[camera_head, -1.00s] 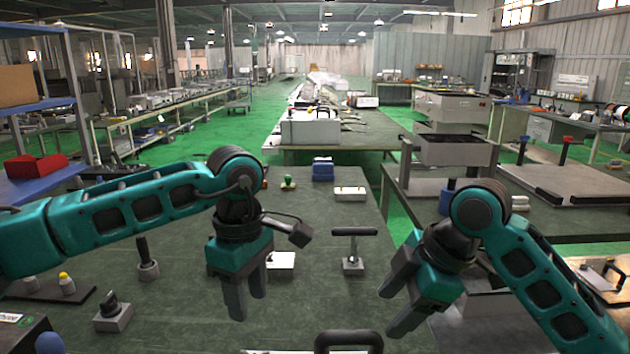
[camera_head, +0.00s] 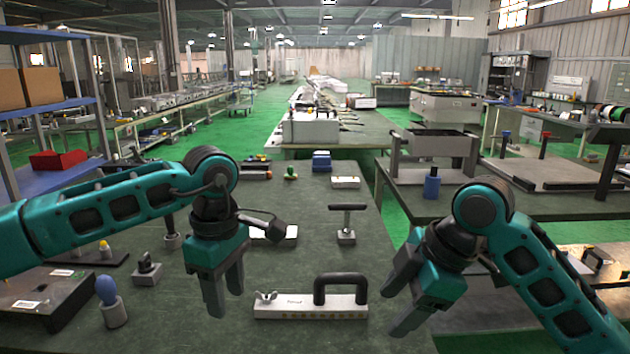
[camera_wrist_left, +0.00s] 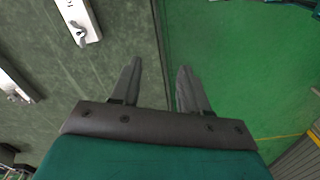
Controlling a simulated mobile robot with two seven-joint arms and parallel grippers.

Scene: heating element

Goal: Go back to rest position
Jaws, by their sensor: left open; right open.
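My left gripper (camera_head: 226,292) hangs over the green-grey table in the head view, fingers pointing down, open and empty. In the left wrist view its two fingers (camera_wrist_left: 157,88) are apart with nothing between them, over the table's edge and the green floor. My right gripper (camera_head: 396,304) is at the table's right edge in the head view, fingers pointing down and left, open and empty. A pale bar with a black handle (camera_head: 310,306) lies on the table between the two grippers, apart from both.
On the table (camera_head: 210,338) stand a T-handled tool (camera_head: 346,224), a blue-topped knob (camera_head: 111,302), a small block with a black knob (camera_head: 147,268) and a dark box (camera_head: 48,296). A blue block (camera_head: 321,160) is at the back. Blue shelves (camera_head: 45,110) stand at left, another table (camera_head: 520,204) at right.

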